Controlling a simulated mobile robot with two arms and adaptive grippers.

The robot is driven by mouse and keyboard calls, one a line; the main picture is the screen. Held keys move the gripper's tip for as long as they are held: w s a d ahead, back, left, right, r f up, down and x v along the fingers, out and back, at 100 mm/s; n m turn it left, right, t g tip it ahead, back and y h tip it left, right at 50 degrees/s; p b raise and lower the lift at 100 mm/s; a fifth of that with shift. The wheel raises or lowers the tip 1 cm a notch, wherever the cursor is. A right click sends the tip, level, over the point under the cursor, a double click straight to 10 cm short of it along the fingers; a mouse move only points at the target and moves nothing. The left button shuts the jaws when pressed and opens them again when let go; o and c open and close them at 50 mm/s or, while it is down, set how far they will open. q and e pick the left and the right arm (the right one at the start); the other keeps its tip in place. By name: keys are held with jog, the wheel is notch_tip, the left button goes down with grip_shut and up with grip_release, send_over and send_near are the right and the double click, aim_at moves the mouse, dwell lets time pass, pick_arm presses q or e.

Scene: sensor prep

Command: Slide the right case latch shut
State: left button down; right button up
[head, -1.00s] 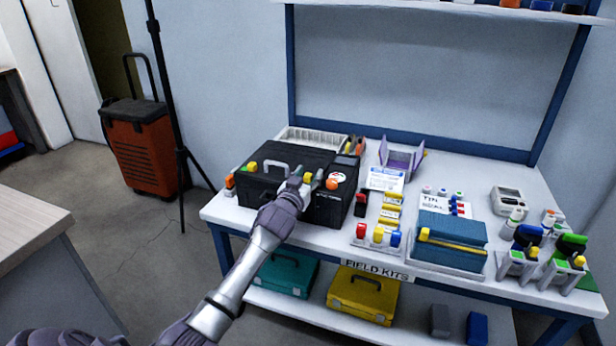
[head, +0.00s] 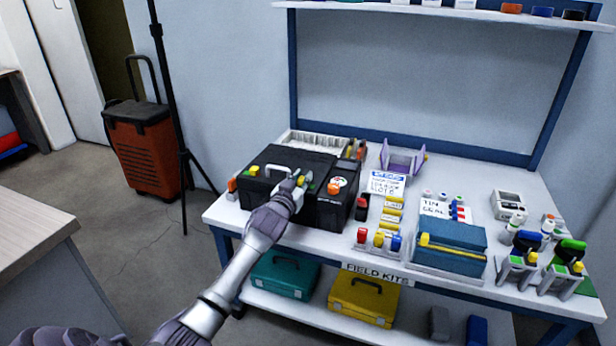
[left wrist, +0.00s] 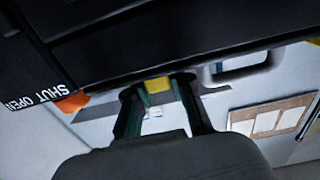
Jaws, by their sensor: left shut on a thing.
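The black case (head: 285,158) stands on the left part of the bench, lid down. A grey handle (head: 276,170) is at its front. A yellow right latch (head: 300,181) is at the front edge, right of the handle. My left gripper (head: 303,183) is at the case front, shut on this latch. In the left wrist view, the yellow latch (left wrist: 157,86) shows between the two dark fingers (left wrist: 158,100). A SHUT/OPEN label (left wrist: 40,96) is beside it. A second yellow latch (head: 253,170) sits left of the handle. My right gripper is not in view.
A white bin (head: 312,139) stands behind the case. A paper card (head: 386,184) and small coloured parts lie to the right. A blue box (head: 450,240) stands further right.

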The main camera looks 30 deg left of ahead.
pick_arm(q)
jog(key=shift+a, duration=0.15)
jog(key=c, duration=1.3)
grip_release()
jog(key=o, duration=0.3)
jog(key=shift+a, duration=0.1)
jog(key=shift+s, duration=0.2)
jog(key=v, duration=0.7)
jog(key=shift+s+d, duration=0.25)
jog(key=shift+s, duration=0.1)
jog(key=shift+f, duration=0.1)
